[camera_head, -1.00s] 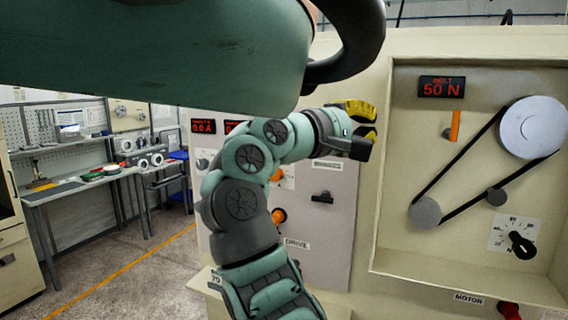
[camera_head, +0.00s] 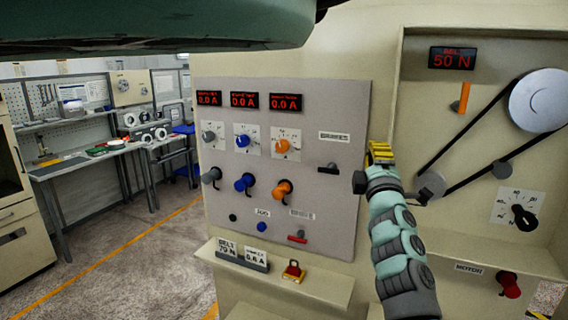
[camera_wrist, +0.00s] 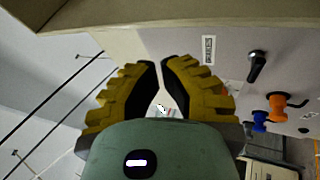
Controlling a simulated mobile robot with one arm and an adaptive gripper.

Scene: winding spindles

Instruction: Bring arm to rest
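My gripper (camera_head: 381,152) has yellow ridged fingers and points up and away in the head view, in front of the strip between the control panel and the belt recess. The wrist view shows both fingers (camera_wrist: 162,66) curving towards each other. Their tips are nearly together with a narrow gap, and I see nothing held between them. My forearm rises from the bottom of the head view below the gripper. The gripper appears apart from the panel's dark lever (camera_head: 328,168), though depth is hard to judge.
The control panel (camera_head: 300,110) has blue, orange and grey knobs. The recess on the right holds a black belt around a large pulley (camera_head: 538,100) and smaller ones. A ledge (camera_head: 330,285) carries label plates and a red-yellow switch (camera_head: 293,271). A workbench (camera_head: 85,160) stands far left.

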